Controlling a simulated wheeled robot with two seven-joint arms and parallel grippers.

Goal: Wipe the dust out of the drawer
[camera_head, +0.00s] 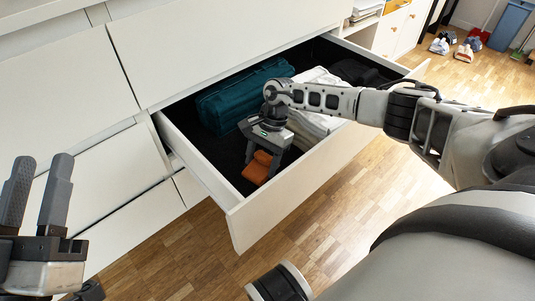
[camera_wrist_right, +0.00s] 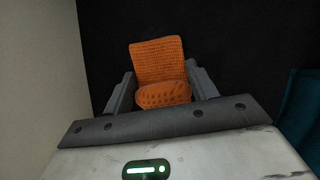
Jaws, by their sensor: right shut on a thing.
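The white drawer (camera_head: 236,211) is pulled open, with a dark bottom. My right gripper (camera_head: 261,166) is inside it, pointing down near the front left corner. It is shut on an orange cloth (camera_head: 257,173), which lies against the drawer bottom. In the right wrist view the orange textured cloth (camera_wrist_right: 158,62) sits between the two fingers, its lower part bunched. I cannot make out any dust on the dark bottom. My left gripper (camera_head: 45,180) is open and empty, fingers up, outside the drawer at the far left.
White folded cloth (camera_head: 312,125) and dark folded cloth (camera_head: 358,72) lie to the right. The wooden floor (camera_head: 180,255) in front is clear. Shoes (camera_head: 440,46) and a blue bin (camera_head: 511,25) stand far right.

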